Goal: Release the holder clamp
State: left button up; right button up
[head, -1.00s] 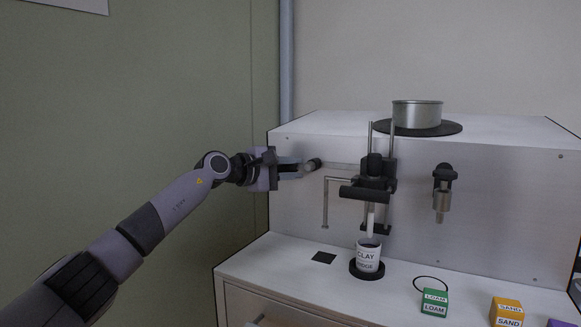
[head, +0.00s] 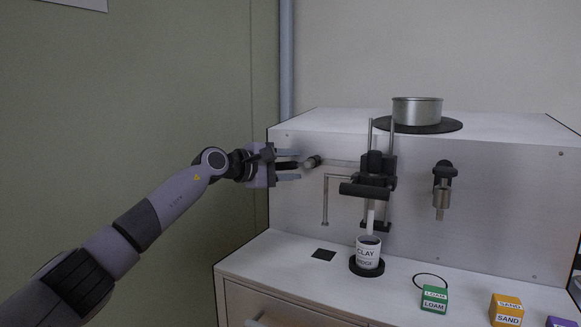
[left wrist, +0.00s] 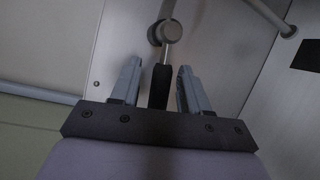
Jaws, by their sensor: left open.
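The holder clamp's lever has a black grip (left wrist: 160,86) and a round grey pivot (left wrist: 167,32) on the analyser's front. In the head view the pivot (head: 312,162) is left of the black holder (head: 371,184). My left gripper (head: 298,165) is open, with one finger above the lever and one below. In the left wrist view my left gripper (left wrist: 158,66) has the grip between its fingers, with a gap on both sides. The holder is above the white CLAY cup (head: 368,252), which stands on a round black base (head: 367,267). My right gripper is not in view.
A bent metal rod (head: 325,200) hangs between my gripper and the holder. A metal pan (head: 417,110) sits on top of the analyser. A green LOAM box (head: 434,299) and an orange SAND box (head: 507,311) stand on the counter. A green wall (head: 150,100) is to the left.

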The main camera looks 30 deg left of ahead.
pick_arm(q)
jog(key=b+v, duration=0.2)
jog(key=v, duration=0.4)
jog(key=shift+s+a, duration=0.2)
jog(key=shift+s, duration=0.1)
dwell(0.3)
